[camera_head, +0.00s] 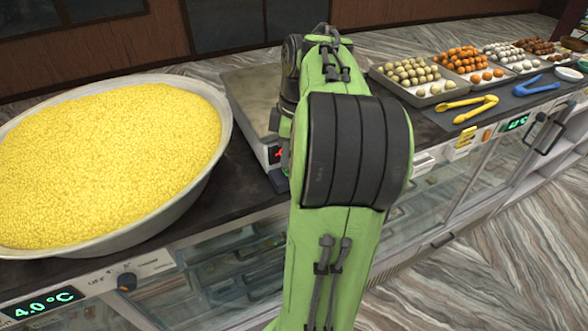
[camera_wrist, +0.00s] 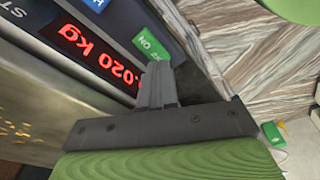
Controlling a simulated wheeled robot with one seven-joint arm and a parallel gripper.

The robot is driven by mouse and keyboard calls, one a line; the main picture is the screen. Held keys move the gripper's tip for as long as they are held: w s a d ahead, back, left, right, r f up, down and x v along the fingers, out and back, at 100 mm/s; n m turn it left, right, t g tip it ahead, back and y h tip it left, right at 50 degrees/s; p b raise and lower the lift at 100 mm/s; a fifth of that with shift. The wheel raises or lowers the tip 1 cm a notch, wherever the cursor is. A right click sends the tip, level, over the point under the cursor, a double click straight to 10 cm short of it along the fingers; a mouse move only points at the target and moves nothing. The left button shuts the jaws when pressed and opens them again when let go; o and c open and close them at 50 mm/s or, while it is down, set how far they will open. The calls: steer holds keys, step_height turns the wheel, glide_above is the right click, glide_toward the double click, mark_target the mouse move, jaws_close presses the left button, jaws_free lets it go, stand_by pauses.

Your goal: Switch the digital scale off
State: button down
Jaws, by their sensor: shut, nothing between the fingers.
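The digital scale stands on the counter, and its metal platform (camera_head: 252,97) is partly hidden behind my green arm in the head view. In the wrist view its dark front panel (camera_wrist: 100,75) shows a lit red reading (camera_wrist: 85,47) ending in ".020 kg". A green button marked "ON" (camera_wrist: 148,44) sits beside the reading. My gripper (camera_wrist: 158,72) is shut and empty, with its fingertips just at the lower edge of the green button. I cannot tell whether they touch it. The gripper is hidden behind my arm in the head view.
A wide metal bowl of yellow grains (camera_head: 110,165) fills the counter's left side. Trays of sweets (camera_head: 430,97), yellow tongs (camera_head: 475,107) and blue tongs (camera_head: 537,85) lie to the right. A glass-fronted case with a "4.0 °C" display (camera_head: 42,302) is below.

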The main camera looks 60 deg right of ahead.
steer(key=shift+f+b, duration=0.65)
steer(key=shift+f, duration=0.15)
step_height(320, 180, up, 7)
steer(key=p, duration=0.7)
steer(key=shift+r, duration=0.1)
stand_by(0.5)
